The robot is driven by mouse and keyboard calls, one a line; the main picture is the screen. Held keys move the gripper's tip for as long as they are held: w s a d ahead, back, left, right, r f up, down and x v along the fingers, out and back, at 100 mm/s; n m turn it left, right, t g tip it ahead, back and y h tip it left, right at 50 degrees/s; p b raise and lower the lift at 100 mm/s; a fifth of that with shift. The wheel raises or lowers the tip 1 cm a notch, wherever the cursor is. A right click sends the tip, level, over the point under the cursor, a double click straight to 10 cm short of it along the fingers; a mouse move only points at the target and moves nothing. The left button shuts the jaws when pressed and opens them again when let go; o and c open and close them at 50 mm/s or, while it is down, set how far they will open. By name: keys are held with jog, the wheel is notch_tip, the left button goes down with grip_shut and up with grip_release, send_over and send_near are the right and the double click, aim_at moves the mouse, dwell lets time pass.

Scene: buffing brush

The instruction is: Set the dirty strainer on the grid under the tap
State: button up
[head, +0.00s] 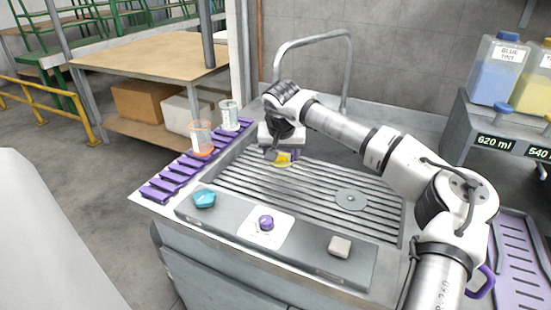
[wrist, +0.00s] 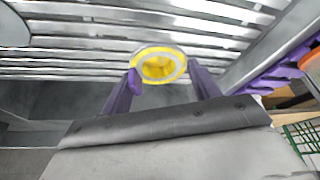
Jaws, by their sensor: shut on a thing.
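My gripper (head: 281,151) is over the back left part of the sink's metal grid (head: 310,186), below the arched grey tap (head: 347,62). It is shut on the strainer, a small yellow piece with a pale rim (head: 283,160). In the wrist view the strainer (wrist: 160,66) shows as a round pale ring with yellow inside, between the two purple fingers (wrist: 163,76). The grid bars (wrist: 60,45) lie beyond it. I cannot tell whether the strainer touches the bars. Any dirt on it is too small to tell apart.
A round grey disc (head: 351,199) lies on the grid at the right. An orange-rimmed beaker (head: 201,139) and a clear beaker (head: 229,116) stand on the purple rack (head: 172,178) at the left. A teal piece (head: 204,199), purple knob (head: 266,223) and pale block (head: 339,246) are at the front.

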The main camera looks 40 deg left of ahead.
aim_at(276, 163)
jog(key=shift+s+a, duration=0.1)
jog(key=shift+a, duration=0.5)
jog(key=shift+s+a+f+p, duration=0.15)
jog(key=shift+f+p, duration=0.2)
jog(key=shift+f, duration=0.55)
jog(key=shift+w+a+f+p, duration=0.1)
jog(key=shift+f+p, duration=0.2)
jog(key=shift+f, duration=0.55)
jog(key=shift+f, duration=0.1)
jog(key=shift+f, duration=0.15)
jog(key=o, duration=1)
jog(key=shift+c, duration=0.2)
jog(key=b+v, duration=0.1)
jog(key=v, duration=1.1)
jog(key=shift+r+b, duration=0.25)
jog(key=shift+b, duration=0.15)
